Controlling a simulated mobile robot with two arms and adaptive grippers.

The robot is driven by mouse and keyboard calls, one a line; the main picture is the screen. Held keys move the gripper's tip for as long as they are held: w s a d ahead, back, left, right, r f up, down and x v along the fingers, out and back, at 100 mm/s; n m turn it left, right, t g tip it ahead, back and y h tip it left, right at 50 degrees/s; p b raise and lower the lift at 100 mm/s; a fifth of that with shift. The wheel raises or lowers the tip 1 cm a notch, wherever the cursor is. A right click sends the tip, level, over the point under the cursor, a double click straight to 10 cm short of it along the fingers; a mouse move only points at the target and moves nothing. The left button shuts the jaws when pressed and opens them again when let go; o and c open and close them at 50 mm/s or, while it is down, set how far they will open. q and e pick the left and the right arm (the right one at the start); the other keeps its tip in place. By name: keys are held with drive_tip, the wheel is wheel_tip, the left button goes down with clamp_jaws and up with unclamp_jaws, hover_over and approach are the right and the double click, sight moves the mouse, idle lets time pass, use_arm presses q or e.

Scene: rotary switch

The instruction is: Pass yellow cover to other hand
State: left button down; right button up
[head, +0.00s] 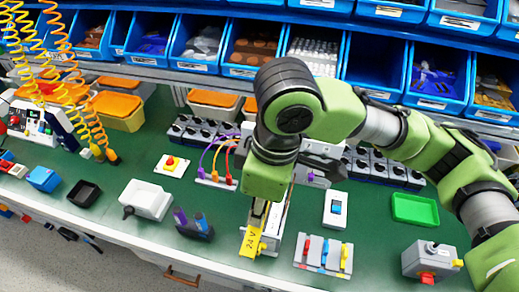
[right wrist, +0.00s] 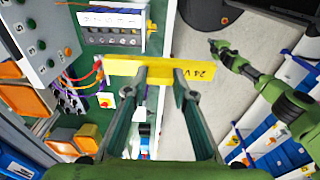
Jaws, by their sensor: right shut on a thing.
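The yellow cover (head: 251,243) carries black "24 V" lettering and hangs at the tip of my right gripper (head: 258,220), above the bench's front part. In the right wrist view the cover (right wrist: 120,67) is a long yellow bar lying across the tips of my right gripper (right wrist: 160,74), which is shut on it. Part of the cover is hidden by the fingers. My left gripper (right wrist: 214,46) shows small and dark in the right wrist view, apart from the cover; its opening cannot be made out. It does not show in the head view.
Blue bins (head: 375,65) line the back. Yellow coiled cords (head: 85,100) hang at left.

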drive_tip(key=w+d+f+m+b, duration=0.2)
drive_tip(key=w+d+m, duration=0.1)
drive_tip(key=d+m, duration=0.4)
drive_tip(key=w+d+f+m+t+h+b, duration=0.1)
drive_tip(key=w+d+f+m+b, duration=0.1)
drive_tip(key=d+m, duration=0.6)
drive_tip(key=w+d+b, duration=0.1)
drive_tip(key=d, duration=0.3)
drive_tip(key=shift+f, duration=0.35)
